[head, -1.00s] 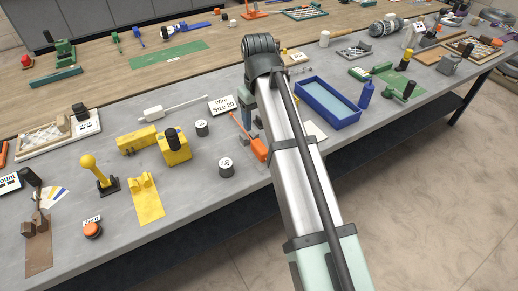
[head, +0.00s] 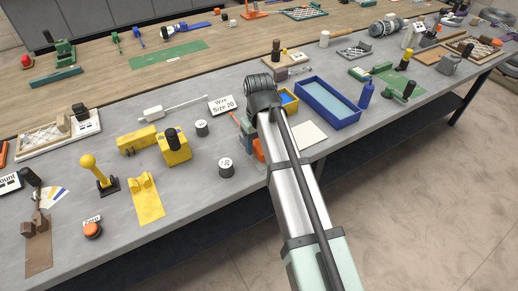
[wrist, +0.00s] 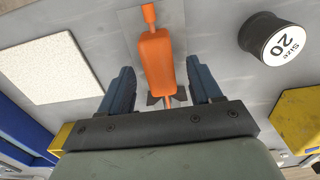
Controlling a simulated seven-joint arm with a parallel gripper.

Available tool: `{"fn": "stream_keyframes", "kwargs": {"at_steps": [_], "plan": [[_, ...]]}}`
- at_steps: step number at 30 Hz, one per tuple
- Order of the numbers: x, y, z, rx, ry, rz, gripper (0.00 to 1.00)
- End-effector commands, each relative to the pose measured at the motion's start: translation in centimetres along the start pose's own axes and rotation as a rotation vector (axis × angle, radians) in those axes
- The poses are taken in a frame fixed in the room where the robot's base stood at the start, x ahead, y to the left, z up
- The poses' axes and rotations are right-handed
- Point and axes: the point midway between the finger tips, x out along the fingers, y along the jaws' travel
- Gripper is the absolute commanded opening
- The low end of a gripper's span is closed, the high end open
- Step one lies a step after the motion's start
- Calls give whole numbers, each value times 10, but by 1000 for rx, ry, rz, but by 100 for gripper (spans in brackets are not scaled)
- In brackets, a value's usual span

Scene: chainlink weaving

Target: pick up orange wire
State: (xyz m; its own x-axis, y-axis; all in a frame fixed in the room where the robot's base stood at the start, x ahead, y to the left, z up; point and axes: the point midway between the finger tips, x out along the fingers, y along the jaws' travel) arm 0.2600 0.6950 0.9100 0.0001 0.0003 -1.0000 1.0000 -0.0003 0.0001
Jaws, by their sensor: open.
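An orange item (wrist: 155,62) with a thick body and a narrower end lies on the grey bench in the wrist view; I take it for the orange wire. In the head view its orange part (head: 258,150) shows just left of my arm, partly hidden by it. My gripper (wrist: 163,88) is open, with one blue-grey finger on each side of the orange item and gaps between. I cannot tell how high the fingertips are above the bench. In the head view my gripper is mostly hidden behind the arm.
A spool marked Size 20 (wrist: 275,40) stands right of my gripper in the wrist view. A pale square plate (wrist: 50,68) lies to the left. In the head view, a blue tray (head: 328,103), a yellow-and-blue box (head: 289,98) and a wire-size sign (head: 222,105) stand nearby.

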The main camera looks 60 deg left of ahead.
Motion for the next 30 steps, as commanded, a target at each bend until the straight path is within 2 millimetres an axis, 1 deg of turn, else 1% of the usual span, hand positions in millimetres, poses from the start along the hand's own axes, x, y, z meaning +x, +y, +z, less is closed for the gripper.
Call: {"fn": "stream_keyframes", "kwargs": {"at_steps": [1, 3, 10, 27, 29, 30], "plan": [[6, 0, 0, 0, -1, 0, 64], [11, 0, 0, 0, -1, 0, 64], [11, 0, 0, 0, 0, 0, 64], [11, 0, 0, 0, 0, 0, 9], [11, 0, 0, 0, 0, 0, 4], [11, 0, 0, 0, 0, 0, 4]]}}
